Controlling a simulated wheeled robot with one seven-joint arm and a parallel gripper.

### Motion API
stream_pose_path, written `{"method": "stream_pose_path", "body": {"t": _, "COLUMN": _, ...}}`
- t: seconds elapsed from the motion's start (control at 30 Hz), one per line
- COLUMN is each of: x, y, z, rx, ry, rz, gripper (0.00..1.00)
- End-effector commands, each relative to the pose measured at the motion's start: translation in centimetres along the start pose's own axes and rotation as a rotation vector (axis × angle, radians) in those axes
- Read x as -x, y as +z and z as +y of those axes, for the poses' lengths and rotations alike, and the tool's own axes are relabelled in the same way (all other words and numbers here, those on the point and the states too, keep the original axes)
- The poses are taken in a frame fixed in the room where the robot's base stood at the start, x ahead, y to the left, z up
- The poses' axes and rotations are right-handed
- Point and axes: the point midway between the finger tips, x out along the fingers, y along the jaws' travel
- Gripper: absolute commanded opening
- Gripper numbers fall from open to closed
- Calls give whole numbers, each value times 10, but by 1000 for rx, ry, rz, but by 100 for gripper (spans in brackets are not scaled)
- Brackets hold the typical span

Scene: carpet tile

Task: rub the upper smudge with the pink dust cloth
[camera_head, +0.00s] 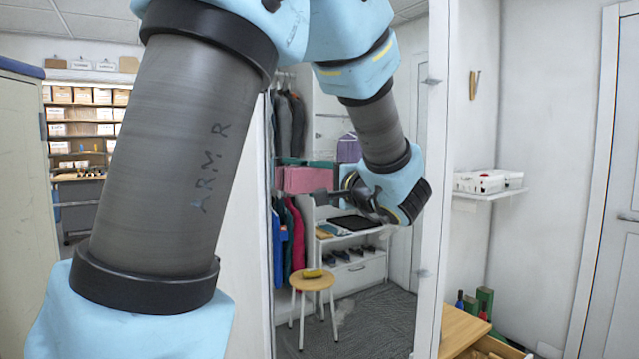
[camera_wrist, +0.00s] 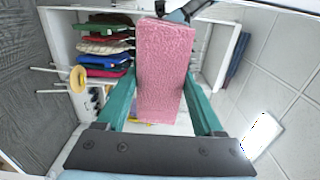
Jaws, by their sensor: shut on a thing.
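The pink dust cloth (camera_wrist: 165,75) is a thick pad between the two teal fingers of my gripper (camera_wrist: 160,88) in the wrist view. The gripper is shut on it.
My arm blocks much of the left.

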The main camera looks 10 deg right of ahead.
Motion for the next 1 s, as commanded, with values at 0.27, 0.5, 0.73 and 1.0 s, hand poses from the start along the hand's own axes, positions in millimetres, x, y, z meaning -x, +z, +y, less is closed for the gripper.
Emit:
{"method": "stream_pose_path", "body": {"t": 0.27, "x": -2, "y": -6, "z": 1, "rx": 0, "ry": -1, "rz": -1, "gripper": 24}}
{"method": "stream_pose_path", "body": {"t": 0.5, "x": 0, "y": -26, "z": 1, "rx": 0, "ry": -1, "rz": 0, "gripper": 24}}
{"method": "stream_pose_path", "body": {"t": 0.73, "x": 0, "y": -37, "z": 0, "rx": -1, "ry": 0, "rz": 0, "gripper": 24}}
{"method": "stream_pose_path", "body": {"t": 1.0, "x": -1, "y": -54, "z": 1, "rx": 0, "ry": 0, "rz": -1, "gripper": 24}}
